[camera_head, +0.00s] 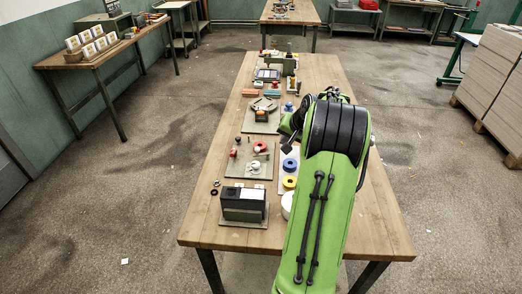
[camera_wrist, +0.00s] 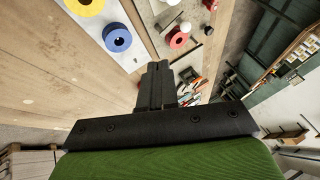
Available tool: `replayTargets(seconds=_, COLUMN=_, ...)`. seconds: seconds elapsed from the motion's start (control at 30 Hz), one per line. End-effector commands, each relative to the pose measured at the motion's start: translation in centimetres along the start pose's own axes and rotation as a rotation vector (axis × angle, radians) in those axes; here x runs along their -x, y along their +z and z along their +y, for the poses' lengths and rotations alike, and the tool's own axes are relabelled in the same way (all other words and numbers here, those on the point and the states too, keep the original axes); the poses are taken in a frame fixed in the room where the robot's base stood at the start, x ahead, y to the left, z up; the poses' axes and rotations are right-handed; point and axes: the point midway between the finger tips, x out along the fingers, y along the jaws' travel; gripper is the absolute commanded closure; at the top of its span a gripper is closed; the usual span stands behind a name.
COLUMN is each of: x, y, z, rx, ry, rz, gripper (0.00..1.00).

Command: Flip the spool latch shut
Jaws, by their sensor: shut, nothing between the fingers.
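My gripper (camera_head: 288,148) is over the right part of the bench, small and dark at the end of the green arm. In the wrist view its fingers (camera_wrist: 157,68) are together with nothing between them. Below it a blue spool (camera_head: 289,164) and a yellow spool (camera_head: 289,182) lie on a white sheet; the wrist view also shows the blue spool (camera_wrist: 117,39) and the yellow one (camera_wrist: 84,6). Left of the sheet is a board (camera_head: 236,169) with a red round part (camera_head: 260,147) and small posts. I cannot make out the spool latch for certain.
A dark box (camera_head: 243,203) stands at the near left of the bench (camera_head: 205,228). A white round item (camera_head: 287,204) is partly hidden by my arm. Another fixture plate (camera_head: 256,126) and several small items lie farther back. The bench's near left corner is clear.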

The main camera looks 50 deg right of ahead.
Motion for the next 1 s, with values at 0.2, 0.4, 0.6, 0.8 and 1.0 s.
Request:
replayTargets(seconds=0.2, x=-1.1, y=0.1, z=0.0, rx=0.002, ry=0.000, rz=-0.005, gripper=1.00)
replayTargets(seconds=0.4, x=-5.2, y=0.2, z=0.0, rx=0.003, ry=0.000, rz=-0.006, gripper=1.00)
replayTargets(seconds=0.6, x=-9.7, y=0.3, z=0.0, rx=0.003, ry=0.000, rz=-0.005, gripper=1.00)
replayTargets(seconds=0.8, x=-11.8, y=0.4, z=-2.4, rx=0.005, ry=0.000, rz=-0.003, gripper=1.00)
replayTargets(seconds=1.0, x=-12.3, y=0.4, z=-3.3, rx=0.002, ry=0.000, rz=-0.002, gripper=1.00)
